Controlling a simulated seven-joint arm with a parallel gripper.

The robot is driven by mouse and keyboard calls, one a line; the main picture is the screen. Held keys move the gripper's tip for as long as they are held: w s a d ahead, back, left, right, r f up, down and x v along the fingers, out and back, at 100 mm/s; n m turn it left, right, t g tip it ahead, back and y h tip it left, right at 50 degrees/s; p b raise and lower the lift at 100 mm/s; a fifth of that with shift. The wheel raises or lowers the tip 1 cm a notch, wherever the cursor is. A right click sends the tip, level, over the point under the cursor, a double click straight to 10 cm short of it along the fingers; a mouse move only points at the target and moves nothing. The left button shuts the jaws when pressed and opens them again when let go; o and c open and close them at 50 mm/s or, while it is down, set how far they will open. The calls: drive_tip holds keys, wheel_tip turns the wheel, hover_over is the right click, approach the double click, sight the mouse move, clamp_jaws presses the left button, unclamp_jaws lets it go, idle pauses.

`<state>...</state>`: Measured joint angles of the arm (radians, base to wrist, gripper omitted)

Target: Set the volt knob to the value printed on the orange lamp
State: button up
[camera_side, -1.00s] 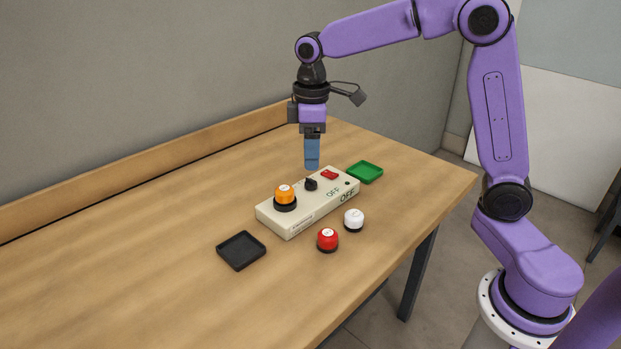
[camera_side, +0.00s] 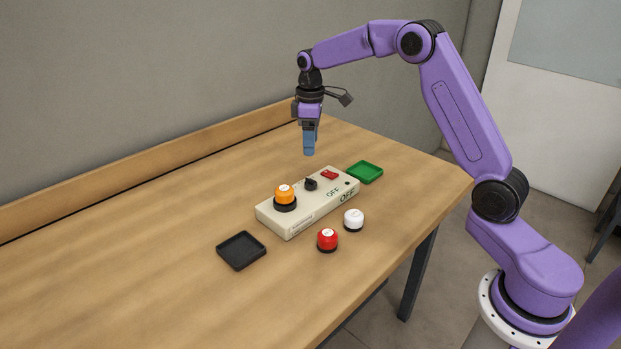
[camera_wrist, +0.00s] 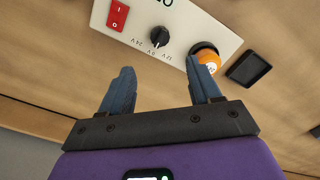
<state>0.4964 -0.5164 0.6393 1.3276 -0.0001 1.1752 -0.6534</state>
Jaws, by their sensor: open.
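The orange lamp (camera_side: 284,191) stands in a black socket at the left end of the cream control box (camera_side: 309,211). It has a white label on top, too small to read. The black volt knob (camera_side: 311,184) is on the box between the lamp and the red switch. My gripper (camera_side: 308,153) is above and behind the box, clear of the knob. In the wrist view its two fingers (camera_wrist: 160,88) are apart and empty.
A red rocker switch (camera_side: 330,175) and "OFF" lettering are on the box. A red lamp (camera_side: 327,239) and a white lamp (camera_side: 354,219) stand in front. A black tray (camera_side: 241,250) lies left, a green tray (camera_side: 365,172) right. The left tabletop is clear.

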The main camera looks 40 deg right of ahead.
sight(310, 179)
wheel_tip(310, 179, down, 12)
idle(0.4)
drive_tip(key=c, duration=1)
drive_tip(key=shift+c, duration=0.2)
drive_tip(key=shift+m, duration=0.4)
drive_tip(key=m, duration=0.4)
drive_tip(key=shift+m, duration=2.1)
